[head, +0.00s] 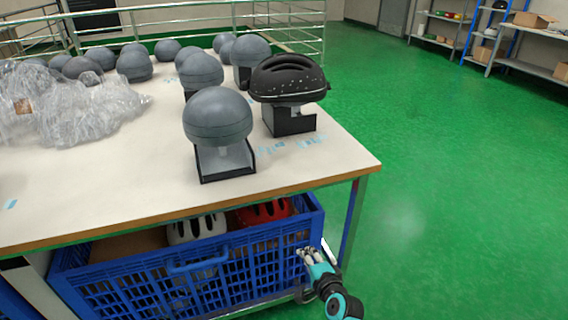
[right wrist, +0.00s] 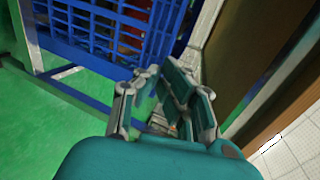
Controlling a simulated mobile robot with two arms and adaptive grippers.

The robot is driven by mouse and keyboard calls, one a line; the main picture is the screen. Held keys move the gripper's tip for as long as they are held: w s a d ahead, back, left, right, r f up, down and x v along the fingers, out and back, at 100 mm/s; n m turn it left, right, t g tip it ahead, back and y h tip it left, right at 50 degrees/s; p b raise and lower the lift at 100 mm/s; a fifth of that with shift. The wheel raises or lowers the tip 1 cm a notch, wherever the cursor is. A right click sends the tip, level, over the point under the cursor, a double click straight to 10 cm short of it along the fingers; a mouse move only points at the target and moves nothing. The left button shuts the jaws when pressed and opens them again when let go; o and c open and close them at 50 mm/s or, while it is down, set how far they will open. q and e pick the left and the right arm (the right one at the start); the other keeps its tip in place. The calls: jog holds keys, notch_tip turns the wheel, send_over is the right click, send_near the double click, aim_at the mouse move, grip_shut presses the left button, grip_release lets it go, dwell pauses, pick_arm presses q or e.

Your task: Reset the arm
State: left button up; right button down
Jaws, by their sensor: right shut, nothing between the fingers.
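My right gripper (head: 307,252) is low at the right end of the table, just in front of the right end of the blue crate. In the right wrist view my right gripper (right wrist: 163,82) is shut with nothing held, and the blue crate (right wrist: 118,30) is beyond its fingers. I cannot tell whether the fingers touch the crate. My left gripper is not in view.
The white table (head: 110,200) bears several grey headforms (head: 217,118) on black stands, a black helmet (head: 288,80) and clear plastic wrapping (head: 75,110). White (head: 195,228) and red (head: 262,213) helmets lie in the crate (head: 200,265). The green floor (head: 450,200) at right is clear.

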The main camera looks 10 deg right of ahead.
jog(key=s+d+f+n+g, duration=0.2)
jog(key=s+f+n+g, duration=0.55)
jog(key=s+f, duration=0.7)
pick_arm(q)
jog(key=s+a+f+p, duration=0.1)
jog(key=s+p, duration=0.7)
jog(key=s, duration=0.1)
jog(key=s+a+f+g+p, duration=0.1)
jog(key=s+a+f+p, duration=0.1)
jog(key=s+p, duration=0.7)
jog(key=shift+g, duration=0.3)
pick_arm(e)
jog(key=s+d+f+n+g+h, duration=0.1)
jog(key=s+d+f+n+g, duration=0.1)
jog(key=s, duration=1)
jog(key=s+d+f+n+g+h, duration=0.1)
jog(key=s+d+f+n, duration=0.2)
jog(key=s, duration=1)
jog(key=s+d+f+n+g+h, duration=0.1)
jog(key=s+d+f+n+g, duration=0.1)
jog(key=s, duration=1.1)
jog(key=d+f+n, duration=0.1)
jog(key=d+n, duration=0.1)
jog(key=n, duration=0.1)
jog(key=shift+s+d+g+h, duration=0.15)
jog(key=shift+d+g+h, duration=0.05)
jog(key=shift+g+h, duration=0.15)
